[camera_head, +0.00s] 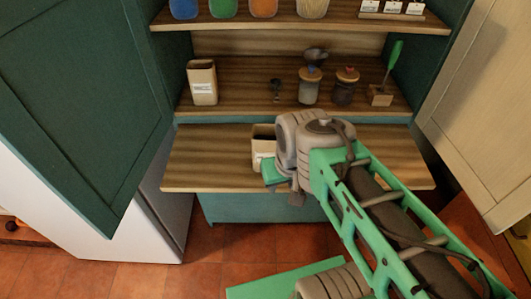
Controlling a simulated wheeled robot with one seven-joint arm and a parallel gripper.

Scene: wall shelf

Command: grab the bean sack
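A cream sack or container with a white label (202,82) stands upright at the left end of the middle shelf. A second pale, labelled, open-topped container (262,148) stands on the pull-out board, partly hidden behind my arm's end. I cannot read the labels, so I cannot tell which is the bean sack. My gripper (281,180) is over the pull-out board, just in front of the second container. It overlaps that container in the picture; contact cannot be told. Its fingers are mostly hidden by the wrist, so its opening is unclear.
The middle shelf (240,72) also holds a small dark scoop-like item (275,90), two lidded jars (310,88) (345,88) and a green-handled tool (388,75). Open cabinet doors flank both sides (75,90) (490,100). The left of the pull-out board (205,155) is clear.

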